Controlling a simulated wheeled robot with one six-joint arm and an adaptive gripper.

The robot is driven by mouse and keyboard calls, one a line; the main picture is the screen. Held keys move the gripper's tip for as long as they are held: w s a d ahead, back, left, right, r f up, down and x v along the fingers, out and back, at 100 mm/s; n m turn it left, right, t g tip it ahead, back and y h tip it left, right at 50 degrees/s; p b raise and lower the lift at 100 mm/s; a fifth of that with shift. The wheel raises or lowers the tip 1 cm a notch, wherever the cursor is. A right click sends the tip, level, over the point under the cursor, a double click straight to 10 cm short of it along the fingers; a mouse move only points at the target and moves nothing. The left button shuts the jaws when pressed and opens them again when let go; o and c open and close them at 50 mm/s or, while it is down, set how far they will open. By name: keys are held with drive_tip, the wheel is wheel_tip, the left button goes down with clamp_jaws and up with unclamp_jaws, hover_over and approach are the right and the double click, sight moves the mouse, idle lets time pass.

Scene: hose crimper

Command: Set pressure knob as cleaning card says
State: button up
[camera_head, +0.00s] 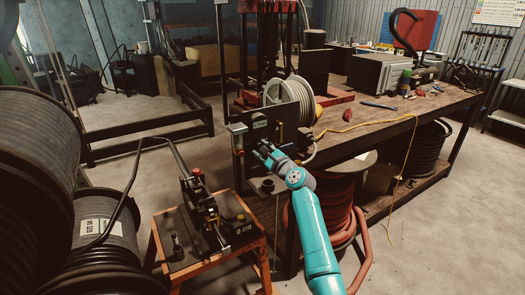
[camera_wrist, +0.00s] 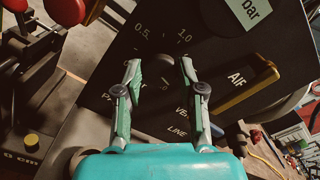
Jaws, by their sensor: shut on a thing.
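The pressure knob (camera_wrist: 159,72) is dark and round on the black panel (camera_wrist: 100,75), between my fingertips in the wrist view. The scale marks 0.5 and 1.0 show above it. My gripper (camera_wrist: 160,64) is closed on the knob from its two sides. The knob's pointer and exact setting cannot be made out. In the head view my gripper (camera_head: 266,152) is at the front of the panel (camera_head: 264,133), at the bench's near left end, and covers the knob. A pale label (camera_wrist: 250,12) on the panel reads "bar". I cannot identify the cleaning card.
A yellow lever (camera_wrist: 243,93) is close right of my fingers, by the AIR, VENT and LINE lettering. A small orange-framed stand (camera_head: 190,262) with a crimping tool is left of my arm. Hose reels (camera_head: 100,235) fill the left. The floor at right is clear.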

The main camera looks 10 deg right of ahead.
idle(0.3)
drive_tip(key=o, duration=1.1)
drive_tip(key=v, duration=1.2)
